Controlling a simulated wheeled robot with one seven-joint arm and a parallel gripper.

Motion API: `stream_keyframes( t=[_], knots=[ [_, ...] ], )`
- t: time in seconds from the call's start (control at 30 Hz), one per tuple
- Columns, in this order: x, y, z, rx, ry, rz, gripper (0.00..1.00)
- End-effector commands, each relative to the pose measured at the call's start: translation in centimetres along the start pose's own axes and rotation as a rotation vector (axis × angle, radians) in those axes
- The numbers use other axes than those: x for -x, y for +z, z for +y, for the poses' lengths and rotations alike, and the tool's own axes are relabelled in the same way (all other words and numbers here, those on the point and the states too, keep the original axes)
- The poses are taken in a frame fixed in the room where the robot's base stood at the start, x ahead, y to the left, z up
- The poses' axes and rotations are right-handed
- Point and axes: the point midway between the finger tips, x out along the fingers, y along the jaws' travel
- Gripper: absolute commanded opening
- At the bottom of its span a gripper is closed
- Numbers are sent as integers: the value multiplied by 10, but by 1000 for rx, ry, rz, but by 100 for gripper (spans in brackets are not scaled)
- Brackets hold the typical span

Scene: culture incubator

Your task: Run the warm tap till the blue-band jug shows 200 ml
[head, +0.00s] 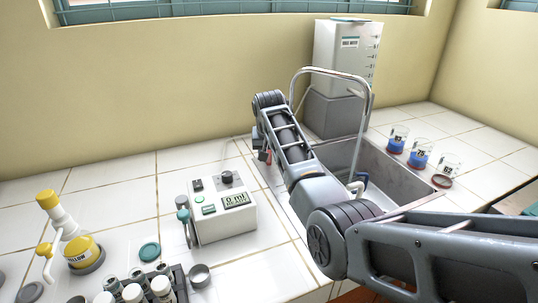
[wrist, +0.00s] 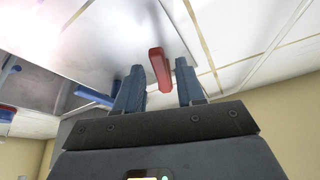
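My gripper (wrist: 160,88) is open, its two blue-grey fingers on either side of a red tap handle (wrist: 158,68) with gaps showing. In the head view my arm mostly hides the gripper, and a bit of the red handle (head: 265,155) shows by the sink's left edge. The arched metal spout (head: 330,72) stands over the sink (head: 398,180). A blue part (head: 362,180) beside a white piece shows in the sink behind my arm; I cannot tell whether it is the blue-band jug. A white box (head: 223,212) has a display reading about 0 ml.
Several clear beakers, one of them a blue-filled beaker (head: 420,158), stand right of the sink. A white tank (head: 346,55) stands behind it.

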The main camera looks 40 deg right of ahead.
Motion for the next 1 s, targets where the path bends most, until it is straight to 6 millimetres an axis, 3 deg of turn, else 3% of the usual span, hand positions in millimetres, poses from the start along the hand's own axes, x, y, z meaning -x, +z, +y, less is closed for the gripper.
stream_keyframes(
  t=[0.37, 0.73, 1.0],
  knots=[
    [7, 0, -1, 1, -1, 1, 43],
    [62, 0, 0, 0, -1, 3, 43],
    [78, 0, 0, 1, 0, 0, 43]
  ],
)
